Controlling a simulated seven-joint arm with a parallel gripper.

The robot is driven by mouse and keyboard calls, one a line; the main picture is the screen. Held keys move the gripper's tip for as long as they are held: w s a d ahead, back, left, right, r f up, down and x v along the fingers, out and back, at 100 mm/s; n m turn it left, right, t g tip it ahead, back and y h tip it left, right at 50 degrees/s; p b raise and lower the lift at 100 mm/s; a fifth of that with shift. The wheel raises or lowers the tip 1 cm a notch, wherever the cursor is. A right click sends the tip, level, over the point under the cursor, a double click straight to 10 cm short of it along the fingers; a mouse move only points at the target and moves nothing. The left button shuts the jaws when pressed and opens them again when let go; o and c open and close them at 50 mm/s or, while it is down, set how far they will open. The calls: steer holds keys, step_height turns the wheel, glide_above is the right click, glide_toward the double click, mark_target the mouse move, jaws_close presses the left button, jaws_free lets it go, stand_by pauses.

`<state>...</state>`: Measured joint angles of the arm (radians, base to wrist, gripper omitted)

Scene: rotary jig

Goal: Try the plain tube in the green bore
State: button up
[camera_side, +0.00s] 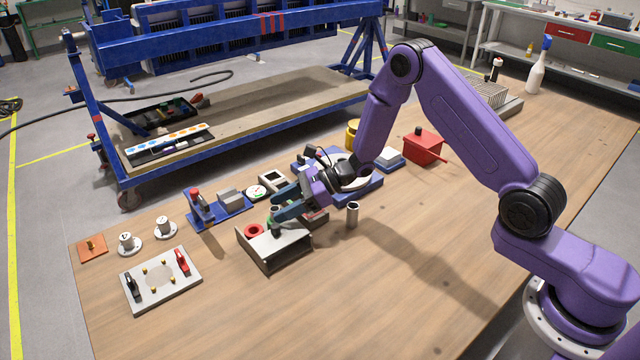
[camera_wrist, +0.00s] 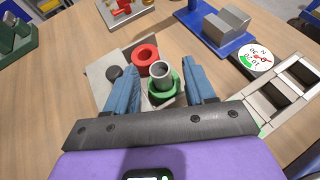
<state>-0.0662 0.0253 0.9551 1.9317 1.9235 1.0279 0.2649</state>
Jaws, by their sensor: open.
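A grey metal block (camera_side: 273,250) stands on the bench with a red ring (camera_side: 254,231) and a green ring (camera_wrist: 163,96) on its top. In the wrist view a plain grey tube (camera_wrist: 161,76) stands in the green ring, its open end facing the camera. My gripper (camera_wrist: 160,68) is open, with one blue finger on each side of this tube and gaps visible beside it. The side view shows my gripper (camera_side: 279,206) low over the block, partly hiding the green ring. Another grey tube (camera_side: 352,214) stands upright on the bench to the right of the block.
A plate with red and black clamps (camera_side: 160,278) lies to the left. A blue fixture with a grey vee block (camera_side: 230,199) and a round dial (camera_side: 256,191) stand behind the block. A red box (camera_side: 423,147) is farther back right. The front bench is clear.

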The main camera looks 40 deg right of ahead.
steer(key=v, duration=1.5)
steer(key=shift+s+d, duration=0.15)
steer(key=shift+r, duration=0.1)
steer(key=s+a+r+n+g+h, duration=0.2)
steer(key=s+a+n+g, duration=0.25)
steer(key=s+n, duration=0.3)
steer(key=s+a+r+n+g+h, duration=0.1)
steer(key=s+a+r+n+g, duration=0.1)
steer(key=s+a+n+g, duration=0.45)
steer(key=s+d+r+n+t+h, duration=0.2)
steer(key=s+d+n+t+h, duration=0.1)
steer(key=s+n, duration=0.6)
steer(key=s+d+r+n+t+h, duration=0.1)
steer(key=s+d+n+t+h, duration=0.1)
steer(key=s+d+n+h, duration=0.3)
steer(key=s+d+n, duration=0.3)
steer(key=s+n, duration=0.2)
steer(key=n, duration=0.2)
steer(key=shift+d+r+n+t, duration=0.25)
steer(key=shift+r+n+t, duration=0.05)
steer(key=shift+r+t, duration=0.1)
